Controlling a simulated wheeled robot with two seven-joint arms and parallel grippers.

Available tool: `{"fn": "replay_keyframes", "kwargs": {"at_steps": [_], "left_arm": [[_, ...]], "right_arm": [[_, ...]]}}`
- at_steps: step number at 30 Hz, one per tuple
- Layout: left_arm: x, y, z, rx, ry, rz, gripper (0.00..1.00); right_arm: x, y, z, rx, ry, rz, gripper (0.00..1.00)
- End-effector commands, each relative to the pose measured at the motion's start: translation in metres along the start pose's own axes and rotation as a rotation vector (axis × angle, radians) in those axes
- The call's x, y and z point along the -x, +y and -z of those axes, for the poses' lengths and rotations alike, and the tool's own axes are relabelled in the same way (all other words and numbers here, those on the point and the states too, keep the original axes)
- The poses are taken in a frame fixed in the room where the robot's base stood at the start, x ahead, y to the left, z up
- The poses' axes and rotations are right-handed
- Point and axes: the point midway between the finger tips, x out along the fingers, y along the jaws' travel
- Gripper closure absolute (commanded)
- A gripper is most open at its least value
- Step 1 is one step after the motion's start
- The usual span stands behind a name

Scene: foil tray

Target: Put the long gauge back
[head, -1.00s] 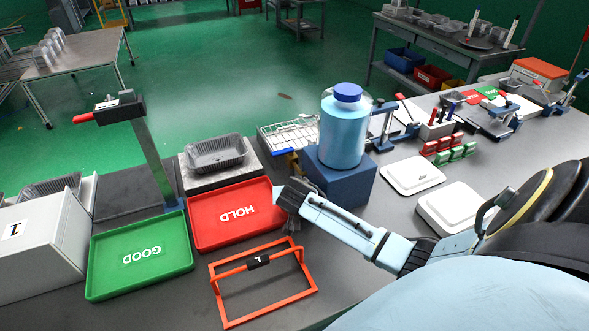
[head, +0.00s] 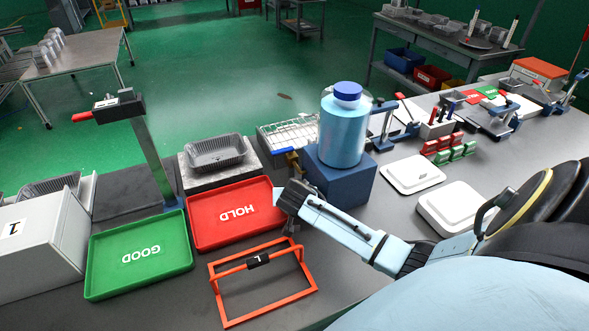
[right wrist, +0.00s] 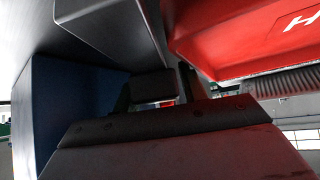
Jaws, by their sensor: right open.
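An orange wire-like frame with a black tag marked like an L (head: 258,259), which looks like the long gauge, rests on the grey table in the foreground. My right gripper (head: 290,218) is open, beside the right end of the red HOLD tray (head: 203,243) and behind the orange frame's upper right corner. Its fingers are partly hidden by the wrist in the head view. In the right wrist view, the dark gripper body fills the lower middle, with the red tray (right wrist: 225,50) at upper right. No gauge is clear there. My left gripper is out of view.
A green GOOD tray (head: 103,285) lies left of the red one. A blue block (head: 340,185) carrying a blue bottle (head: 343,135) stands close behind my right gripper. A foil tray (head: 217,153) sits behind the HOLD tray. White pads (head: 412,174) lie right.

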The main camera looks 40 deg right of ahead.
Motion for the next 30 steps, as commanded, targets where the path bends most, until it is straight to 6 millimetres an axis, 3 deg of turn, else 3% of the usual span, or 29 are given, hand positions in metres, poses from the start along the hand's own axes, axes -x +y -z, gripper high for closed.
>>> {"fn": "replay_keyframes", "kwargs": {"at_steps": [7,21,30], "left_arm": [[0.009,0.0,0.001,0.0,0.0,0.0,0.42],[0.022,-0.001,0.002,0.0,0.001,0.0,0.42],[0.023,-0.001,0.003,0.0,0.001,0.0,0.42]], "right_arm": [[0.023,-0.001,0.008,0.0,-0.001,0.004,0.58],[0.11,-0.001,0.008,-0.002,0.0,0.003,0.58],[0.128,0.0,0.008,-0.001,0.001,0.0,0.58]]}}
